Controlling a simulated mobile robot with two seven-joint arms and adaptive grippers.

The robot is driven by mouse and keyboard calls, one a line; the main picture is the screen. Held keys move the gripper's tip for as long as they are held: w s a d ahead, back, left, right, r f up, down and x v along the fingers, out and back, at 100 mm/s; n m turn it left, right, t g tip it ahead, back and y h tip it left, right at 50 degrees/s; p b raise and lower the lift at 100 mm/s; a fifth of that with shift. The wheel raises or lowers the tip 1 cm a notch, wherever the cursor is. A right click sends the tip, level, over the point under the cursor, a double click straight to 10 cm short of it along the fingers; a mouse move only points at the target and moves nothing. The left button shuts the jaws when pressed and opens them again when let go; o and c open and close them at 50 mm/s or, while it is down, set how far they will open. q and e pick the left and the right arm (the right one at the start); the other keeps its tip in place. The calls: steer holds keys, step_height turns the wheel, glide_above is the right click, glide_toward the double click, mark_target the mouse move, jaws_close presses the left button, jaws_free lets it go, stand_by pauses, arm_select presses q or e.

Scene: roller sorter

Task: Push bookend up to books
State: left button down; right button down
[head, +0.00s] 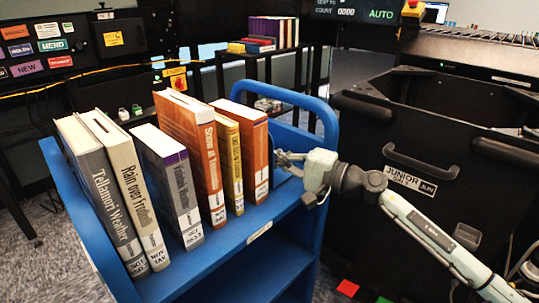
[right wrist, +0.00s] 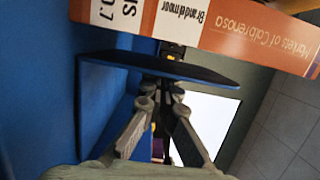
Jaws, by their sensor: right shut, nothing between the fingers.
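A row of upright books stands on the top shelf of a blue cart (head: 215,250). The last book on the right is an orange one (head: 253,150), whose spine also shows in the right wrist view (right wrist: 250,35). The bookend (right wrist: 150,67), a dark plate with a blue edge, stands beside this book in the right wrist view. A narrow strip of blue shelf shows between them. My right gripper (head: 283,162) is shut and empty at the bookend's outer side; whether its fingertips touch the plate I cannot tell.
The cart's raised blue end rail (head: 318,105) stands close behind my right gripper. A black bin (head: 430,150) labelled JUNIOR is right of the cart. More books (head: 272,30) stand on a rack behind. The lower shelf looks empty.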

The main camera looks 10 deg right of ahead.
steer(key=shift+s+a, duration=0.7)
steer(key=shift+a, duration=0.25)
